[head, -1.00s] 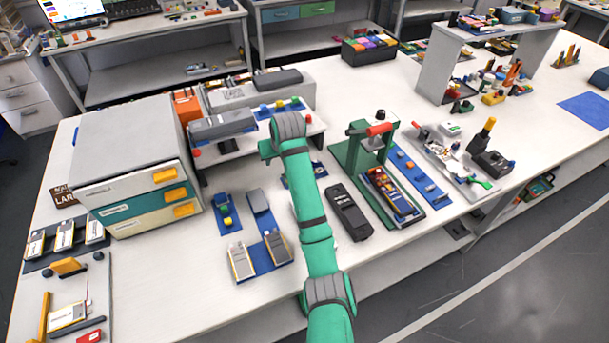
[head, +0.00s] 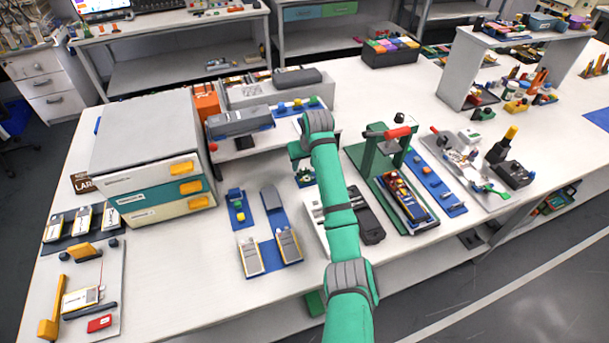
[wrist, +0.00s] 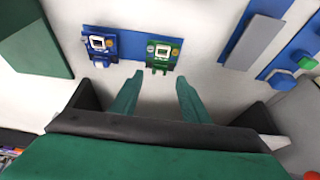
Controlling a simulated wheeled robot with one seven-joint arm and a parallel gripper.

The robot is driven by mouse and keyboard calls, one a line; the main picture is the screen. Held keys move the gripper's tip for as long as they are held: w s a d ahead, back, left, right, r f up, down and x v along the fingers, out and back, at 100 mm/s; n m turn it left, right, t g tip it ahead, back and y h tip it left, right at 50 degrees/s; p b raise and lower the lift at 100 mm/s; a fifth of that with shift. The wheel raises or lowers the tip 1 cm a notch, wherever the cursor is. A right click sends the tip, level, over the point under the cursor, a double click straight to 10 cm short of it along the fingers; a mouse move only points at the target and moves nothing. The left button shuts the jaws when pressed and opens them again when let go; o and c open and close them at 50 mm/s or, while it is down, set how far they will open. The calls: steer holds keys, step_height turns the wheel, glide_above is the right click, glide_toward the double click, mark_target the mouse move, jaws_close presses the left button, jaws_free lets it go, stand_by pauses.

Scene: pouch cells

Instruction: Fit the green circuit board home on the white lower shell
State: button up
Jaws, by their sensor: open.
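The green circuit board (wrist: 163,53) lies flat at a blue mat's edge in the wrist view, beside a similar blue board (wrist: 100,43). My gripper (wrist: 158,84) is open and empty, its two green fingers pointing toward the green board and just short of it in the picture. In the head view the boards' spot (head: 304,175) is mostly hidden by my arm, and the fingers are hidden too. A white tray-like part, likely the white lower shell (head: 315,215), lies on the table left of my forearm, partly covered by it.
A black device (head: 370,218) lies right of my forearm, with a green press (head: 372,165) beyond it. Pouch cells on a blue mat (head: 268,247) lie to the left. A raised shelf with a grey case (head: 240,122) stands behind.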

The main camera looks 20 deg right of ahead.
mark_target(304, 169)
steer(key=shift+x, duration=1.35)
steer(key=shift+c, duration=0.7)
jaws_close()
step_height(304, 169, up, 10)
